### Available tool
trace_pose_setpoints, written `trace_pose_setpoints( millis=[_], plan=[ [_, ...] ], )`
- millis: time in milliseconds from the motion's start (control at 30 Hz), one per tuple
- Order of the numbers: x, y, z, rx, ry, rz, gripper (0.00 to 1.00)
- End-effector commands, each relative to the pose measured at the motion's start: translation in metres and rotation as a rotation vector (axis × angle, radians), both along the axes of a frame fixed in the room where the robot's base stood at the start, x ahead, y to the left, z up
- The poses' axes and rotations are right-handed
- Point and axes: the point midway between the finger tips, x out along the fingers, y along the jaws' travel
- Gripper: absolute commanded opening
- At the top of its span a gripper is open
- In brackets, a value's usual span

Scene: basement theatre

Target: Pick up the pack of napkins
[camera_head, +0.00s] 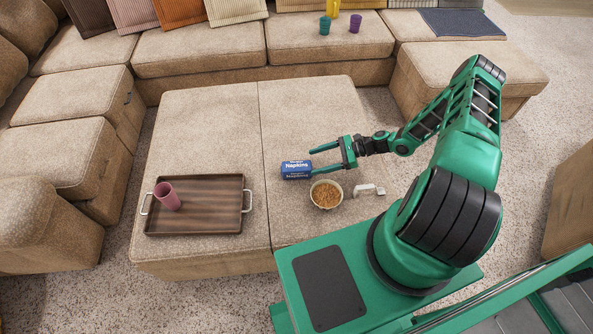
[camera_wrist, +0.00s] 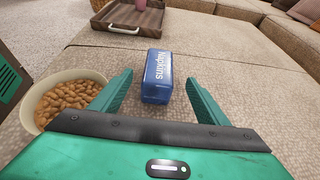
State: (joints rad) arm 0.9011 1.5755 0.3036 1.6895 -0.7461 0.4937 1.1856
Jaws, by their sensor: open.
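The pack of napkins (camera_head: 296,170) is a small blue box with white lettering, lying on the beige ottoman (camera_head: 200,110). In the wrist view the pack (camera_wrist: 157,76) lies ahead of my gripper (camera_wrist: 160,92), roughly centred between the two green fingers. My gripper (camera_head: 311,168) is open and empty, with its fingertips near the right end of the pack in the head view. I cannot tell whether a finger touches it.
A bowl of nuts (camera_head: 326,195) stands close to the lower finger; it also shows in the wrist view (camera_wrist: 38,118). A white object (camera_head: 369,190) lies right of it. A wooden tray (camera_head: 215,212) with a pink cup (camera_head: 167,196) is at left. The ottoman's far part is clear.

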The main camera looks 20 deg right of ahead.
Motion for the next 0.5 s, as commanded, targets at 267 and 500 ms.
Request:
trace_pose_setpoints(
  millis=[267, 500],
  plan=[
    [0.008, 0.034, -0.015, -0.001, 0.000, 0.002, 0.69],
    [0.011, 0.048, -0.023, -0.001, 0.002, 0.004, 0.69]
  ],
)
